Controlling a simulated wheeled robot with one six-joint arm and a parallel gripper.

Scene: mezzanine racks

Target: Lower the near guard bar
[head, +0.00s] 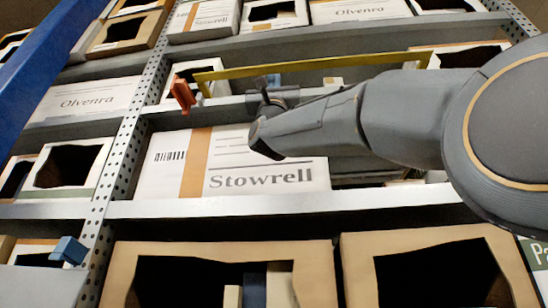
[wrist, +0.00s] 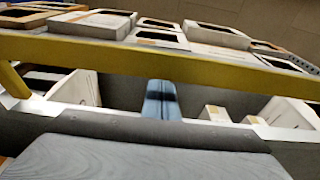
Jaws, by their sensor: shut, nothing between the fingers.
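The yellow guard bar (head: 315,66) runs across the front of an upper rack bay in the head view, rising slightly to the right, with a short bent-down piece at its left end. In the wrist view the bar (wrist: 110,57) spans the whole picture. My gripper (head: 262,84) is shut and empty, just below the bar and left of its middle. I cannot tell whether it touches the bar.
A red-orange piece (head: 182,94) sits by the perforated upright (head: 128,130), near the bar's left end. Open cartons (head: 225,250) stand lower down.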

